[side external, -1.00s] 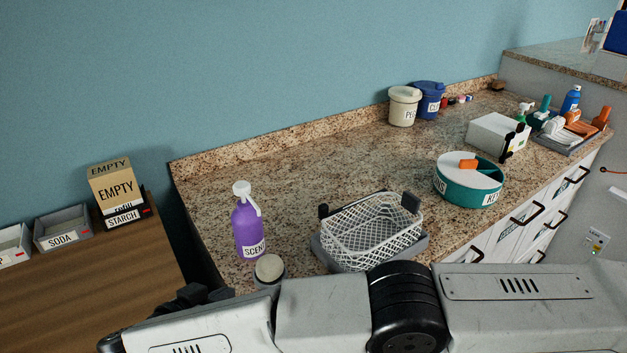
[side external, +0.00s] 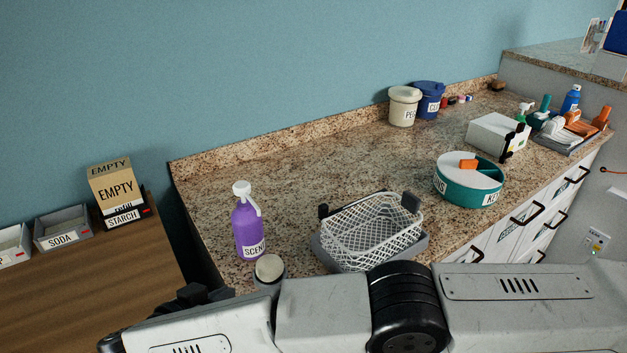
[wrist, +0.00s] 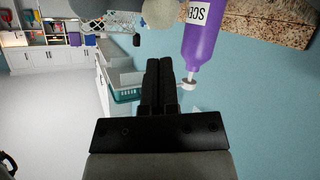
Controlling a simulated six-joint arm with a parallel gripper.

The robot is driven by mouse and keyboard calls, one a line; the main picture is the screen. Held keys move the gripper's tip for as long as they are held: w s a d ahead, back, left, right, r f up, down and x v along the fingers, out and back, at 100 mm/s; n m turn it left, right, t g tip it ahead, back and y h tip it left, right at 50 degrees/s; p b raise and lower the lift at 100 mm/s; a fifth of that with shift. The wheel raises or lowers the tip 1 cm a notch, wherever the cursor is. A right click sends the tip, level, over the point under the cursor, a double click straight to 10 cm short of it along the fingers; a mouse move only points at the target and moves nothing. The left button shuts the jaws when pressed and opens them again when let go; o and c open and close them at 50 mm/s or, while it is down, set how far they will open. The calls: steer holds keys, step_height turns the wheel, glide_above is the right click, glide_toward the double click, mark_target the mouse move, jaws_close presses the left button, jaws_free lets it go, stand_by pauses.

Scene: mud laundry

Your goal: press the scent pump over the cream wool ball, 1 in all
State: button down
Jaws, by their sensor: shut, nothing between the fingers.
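The scent pump is a purple bottle (side external: 249,232) labelled SCENT, with a white pump head (side external: 242,189). It stands upright near the counter's left end. In the wrist view, which is upside down, the bottle (wrist: 206,38) is right of my gripper (wrist: 165,62), with its white head beside the fingers. My gripper's black fingers are together and hold nothing. I cannot tell whether they touch the pump head. The cream wool ball (side external: 269,266) sits in a grey holder just in front of the bottle, and it also shows in the wrist view (wrist: 163,11).
A white mesh basket (side external: 370,233) on a grey base stands right of the ball. A round teal divided box (side external: 470,191) is farther right. Lidded tubs (side external: 404,107) stand against the wall. The counter behind the basket is clear. My arm crosses the front.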

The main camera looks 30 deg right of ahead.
stand_by(0.4)
step_height(320, 180, up, 22)
steer(key=n+t+y, duration=0.2)
steer(key=t+y, duration=0.1)
steer(key=y, duration=1)
glide_above(243, 187)
steer(key=shift+w+f, duration=0.1)
steer(key=shift+f, duration=0.05)
steer(key=shift+f, duration=4.2)
steer(key=shift+f, duration=0.15)
steer(key=shift+f, duration=0.3)
